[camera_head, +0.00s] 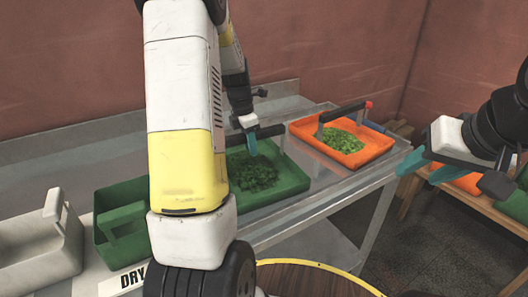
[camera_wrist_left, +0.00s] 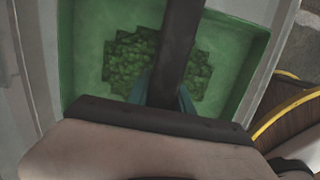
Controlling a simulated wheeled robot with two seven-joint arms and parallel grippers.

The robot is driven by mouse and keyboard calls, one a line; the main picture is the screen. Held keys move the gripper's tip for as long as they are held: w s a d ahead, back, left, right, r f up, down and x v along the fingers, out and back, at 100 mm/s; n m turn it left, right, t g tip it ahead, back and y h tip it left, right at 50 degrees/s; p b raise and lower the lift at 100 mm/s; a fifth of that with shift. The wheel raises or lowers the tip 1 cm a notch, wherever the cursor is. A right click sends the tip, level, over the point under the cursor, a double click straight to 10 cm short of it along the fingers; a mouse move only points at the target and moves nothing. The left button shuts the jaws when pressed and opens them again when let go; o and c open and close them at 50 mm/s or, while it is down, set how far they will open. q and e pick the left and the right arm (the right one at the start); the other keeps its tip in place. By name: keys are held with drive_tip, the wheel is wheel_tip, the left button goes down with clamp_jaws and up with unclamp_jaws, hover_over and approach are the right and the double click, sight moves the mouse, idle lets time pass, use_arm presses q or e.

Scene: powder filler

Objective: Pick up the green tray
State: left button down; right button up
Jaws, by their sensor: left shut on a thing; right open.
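The green tray (camera_head: 290,183) sits on the metal table and holds chopped green pieces. My arm hides its left part. My left gripper (camera_head: 250,137) is at the tray's dark handle (camera_head: 270,131), shut on it. In the left wrist view the teal fingers lie on both sides of the dark handle bar (camera_wrist_left: 178,45), above the green tray (camera_wrist_left: 85,60). My right gripper (camera_head: 424,168) is open and empty at the right, apart from the trays on the table.
An orange tray (camera_head: 378,149) with green pieces stands right of the green one. An emptier-looking green tray (camera_head: 110,240) and a pale tray (camera_head: 60,262) stand at the left, near a "DRY" label (camera_head: 131,279). A round brown top (camera_head: 310,281) is in front.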

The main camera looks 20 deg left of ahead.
use_arm(q)
drive_tip(key=shift+r, duration=0.2)
idle(0.5)
wheel_tip(320, 180, up, 17)
idle(0.7)
drive_tip(key=shift+f, duration=0.15)
drive_tip(key=shift+a, duration=2.45)
drive_tip(key=shift+d, duration=2.45)
idle(0.5)
